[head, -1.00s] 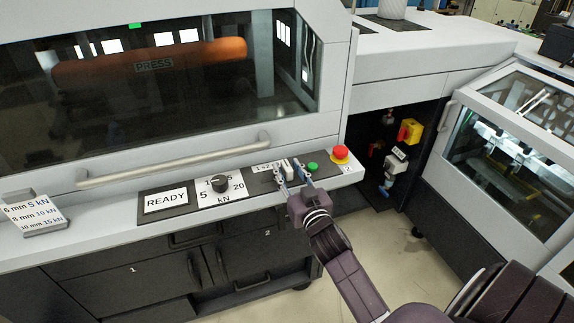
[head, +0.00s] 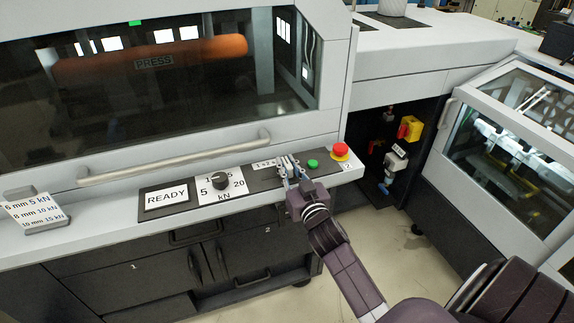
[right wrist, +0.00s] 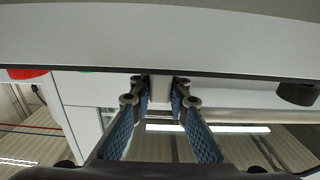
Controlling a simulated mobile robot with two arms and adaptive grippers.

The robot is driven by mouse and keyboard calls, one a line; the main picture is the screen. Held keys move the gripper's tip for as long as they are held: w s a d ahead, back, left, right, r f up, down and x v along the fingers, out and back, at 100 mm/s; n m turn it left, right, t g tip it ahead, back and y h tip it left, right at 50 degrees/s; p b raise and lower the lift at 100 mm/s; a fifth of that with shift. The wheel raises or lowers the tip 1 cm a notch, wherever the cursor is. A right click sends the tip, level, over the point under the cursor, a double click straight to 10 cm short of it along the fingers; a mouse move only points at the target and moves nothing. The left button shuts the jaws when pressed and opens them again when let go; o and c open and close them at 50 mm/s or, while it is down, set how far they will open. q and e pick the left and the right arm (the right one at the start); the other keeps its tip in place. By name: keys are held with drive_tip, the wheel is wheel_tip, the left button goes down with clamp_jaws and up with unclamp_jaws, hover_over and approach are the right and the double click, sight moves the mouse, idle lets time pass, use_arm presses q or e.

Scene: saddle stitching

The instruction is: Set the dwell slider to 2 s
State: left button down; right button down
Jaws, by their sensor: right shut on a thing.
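The dwell slider sits on the press's control strip, right of the force dial, beside a small white scale label (head: 264,163) whose marks are too small to read fully. My right gripper (head: 289,168) reaches it from the front and is shut on the slider knob, which is mostly hidden by the fingers in the head view. In the right wrist view the pale knob (right wrist: 160,94) stands between the two blue-padded fingers. The knob is at the right part of the scale; I cannot tell its exact mark. My left gripper is not in view.
A green button (head: 313,164) and a red mushroom button (head: 340,150) lie close to the right of the gripper. The force dial (head: 219,181) and READY display (head: 167,196) are to the left. The press handle (head: 175,160) runs behind the strip.

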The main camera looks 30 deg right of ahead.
sight(277, 177)
drive_tip(key=shift+a, duration=0.1)
drive_tip(key=shift+w+a, duration=0.2)
drive_tip(key=shift+a, duration=0.5)
drive_tip(key=shift+w+a, duration=0.15)
drive_tip(key=shift+a, duration=0.55)
drive_tip(key=c, duration=1.8)
unclamp_jaws()
drive_tip(key=shift+c, duration=0.2)
drive_tip(key=v, duration=1.2)
